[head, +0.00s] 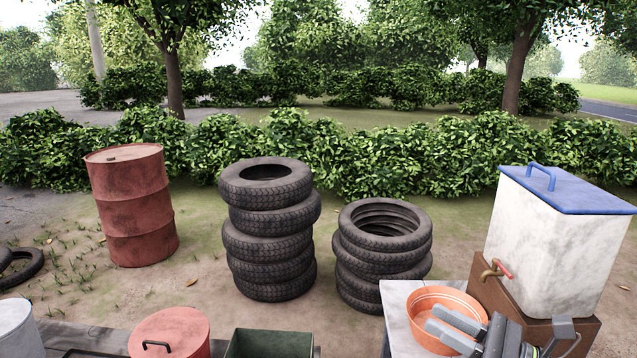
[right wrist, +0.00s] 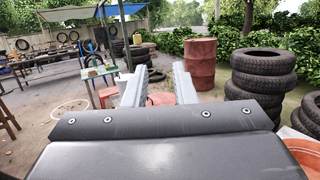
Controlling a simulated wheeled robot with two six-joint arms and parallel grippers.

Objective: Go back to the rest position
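My right gripper (head: 456,328) is at the bottom right of the head view, over or just in front of an orange basin (head: 418,301) on a pale table. In the right wrist view the same gripper (right wrist: 159,88) points out level, its two grey fingers apart with nothing between them. My left gripper does not show in the head view.
A white water tank (head: 545,245) with a blue lid and a tap stands on a brown stand close by my right arm. Tyre stacks (head: 268,240) and a red drum (head: 133,215) stand behind. A red lid (head: 170,332) and a green bin (head: 270,344) are at the front.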

